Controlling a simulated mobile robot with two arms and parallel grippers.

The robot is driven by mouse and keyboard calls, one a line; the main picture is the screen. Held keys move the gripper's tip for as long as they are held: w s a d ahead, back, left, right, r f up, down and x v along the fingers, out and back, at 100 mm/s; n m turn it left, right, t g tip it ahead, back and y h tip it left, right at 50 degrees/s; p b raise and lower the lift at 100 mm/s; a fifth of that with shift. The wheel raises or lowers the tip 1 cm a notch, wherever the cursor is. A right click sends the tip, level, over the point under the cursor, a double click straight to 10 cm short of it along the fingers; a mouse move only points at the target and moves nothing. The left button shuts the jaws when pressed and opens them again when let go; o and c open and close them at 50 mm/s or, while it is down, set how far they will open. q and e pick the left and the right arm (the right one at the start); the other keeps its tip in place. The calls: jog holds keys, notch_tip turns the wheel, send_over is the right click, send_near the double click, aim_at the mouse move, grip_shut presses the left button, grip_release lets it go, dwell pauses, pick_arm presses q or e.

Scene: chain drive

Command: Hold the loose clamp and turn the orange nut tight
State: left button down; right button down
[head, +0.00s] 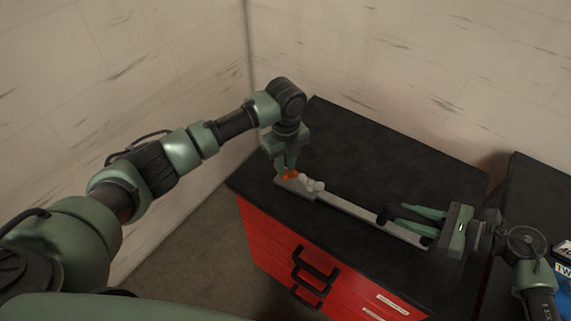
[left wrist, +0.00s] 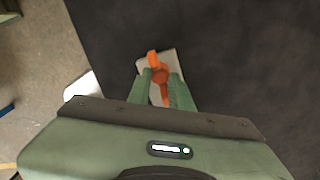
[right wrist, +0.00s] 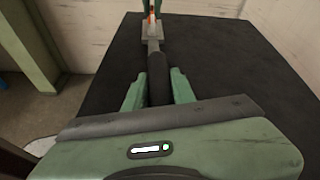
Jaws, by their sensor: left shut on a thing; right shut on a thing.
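The clamp is a long pale grey bar (head: 345,207) on the black top, with a pale block (head: 297,190) at its left end and a black grip (right wrist: 158,72) at its right end. The orange nut (head: 291,175) sits at the block end and has wing-like arms in the left wrist view (left wrist: 160,74). My left gripper (head: 286,172) points down from above, its fingers shut on the orange nut. My right gripper (head: 408,217) comes from the right and is shut on the black grip. Its fingers hide part of the grip.
The black top (head: 400,170) belongs to a red drawer cabinet (head: 270,243) and is clear behind the clamp. Small white rounded pieces (head: 312,184) lie beside the nut. Pale walls stand behind. Another dark surface (head: 540,190) stands at right.

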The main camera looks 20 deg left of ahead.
aim_at(286, 171)
pick_arm(q)
jog(key=c, duration=1.4)
grip_release()
pick_arm(e)
jog(key=shift+f, duration=0.1)
pick_arm(q)
notch_tip(286, 171, up, 12)
pick_arm(e)
jog(key=c, duration=1.1)
grip_release()
